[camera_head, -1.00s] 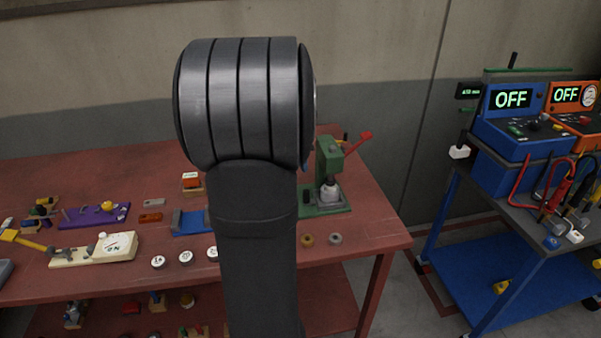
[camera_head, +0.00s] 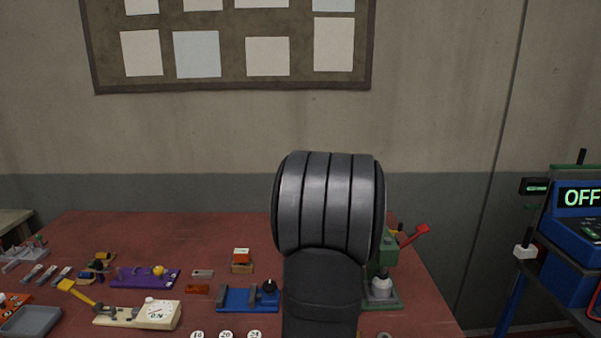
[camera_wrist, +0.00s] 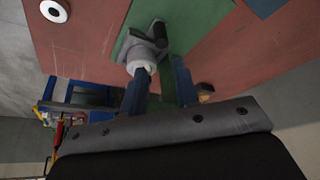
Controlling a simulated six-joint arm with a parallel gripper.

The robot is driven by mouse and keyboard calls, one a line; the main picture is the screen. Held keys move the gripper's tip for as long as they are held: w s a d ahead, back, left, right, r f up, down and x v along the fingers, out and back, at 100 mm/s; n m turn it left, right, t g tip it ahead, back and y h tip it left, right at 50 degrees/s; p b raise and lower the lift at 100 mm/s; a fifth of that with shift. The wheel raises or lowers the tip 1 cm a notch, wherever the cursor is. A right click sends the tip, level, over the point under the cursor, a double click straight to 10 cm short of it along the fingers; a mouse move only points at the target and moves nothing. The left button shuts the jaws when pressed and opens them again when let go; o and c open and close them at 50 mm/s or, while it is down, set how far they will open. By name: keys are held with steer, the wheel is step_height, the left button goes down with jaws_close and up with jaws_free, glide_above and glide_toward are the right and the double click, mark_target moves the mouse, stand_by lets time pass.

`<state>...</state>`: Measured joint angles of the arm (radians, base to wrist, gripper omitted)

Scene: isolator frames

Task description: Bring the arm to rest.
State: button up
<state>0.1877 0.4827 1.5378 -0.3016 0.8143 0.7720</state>
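My arm, a dark link with a grey ribbed joint, stands in front of the red table (camera_head: 225,240) in the head view. It hides my gripper there and covers part of the green press (camera_head: 388,250). In the wrist view my gripper (camera_wrist: 160,85) shows as two blue fingers, spread apart with nothing seen between them. The green press (camera_wrist: 165,65) with its grey and white parts lies just beyond the fingertips. Whether the fingers touch it I cannot tell.
The table bears a purple fixture (camera_head: 145,279), a cream fixture (camera_head: 140,316), a blue fixture (camera_head: 248,299) and several small parts. The press's red lever (camera_head: 415,235) sticks up right of my arm.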

steer(key=x, duration=1)
steer(key=shift+f, duration=0.25)
